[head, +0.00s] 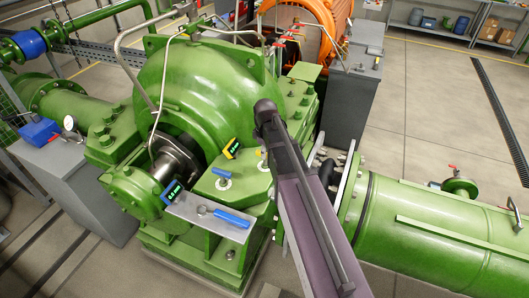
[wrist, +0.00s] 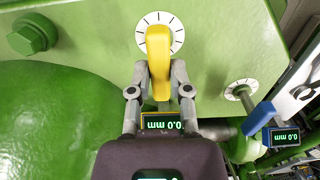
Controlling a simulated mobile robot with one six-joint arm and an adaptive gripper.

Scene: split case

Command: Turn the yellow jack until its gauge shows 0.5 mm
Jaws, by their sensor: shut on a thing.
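The yellow jack's handle (wrist: 159,62) stands over a white dial with black ticks (wrist: 147,28) on the green casing in the wrist view. My gripper (wrist: 160,72) is shut on this handle, with one finger on each side. The yellow gauge (wrist: 163,121) appears upside down below the handle and reads 0.0 mm. The yellow gauge also shows in the head view (head: 232,147). There my arm hides my gripper, and only a small yellow part (head: 260,153) shows beside the arm.
A blue jack (wrist: 259,117) stands to the right in the wrist view; its blue gauge (wrist: 284,136) reads 0.0 mm. A large green bolt (wrist: 34,33) is at upper left. In the head view, a blue-handled tool (head: 230,217) lies on a grey ledge at the front.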

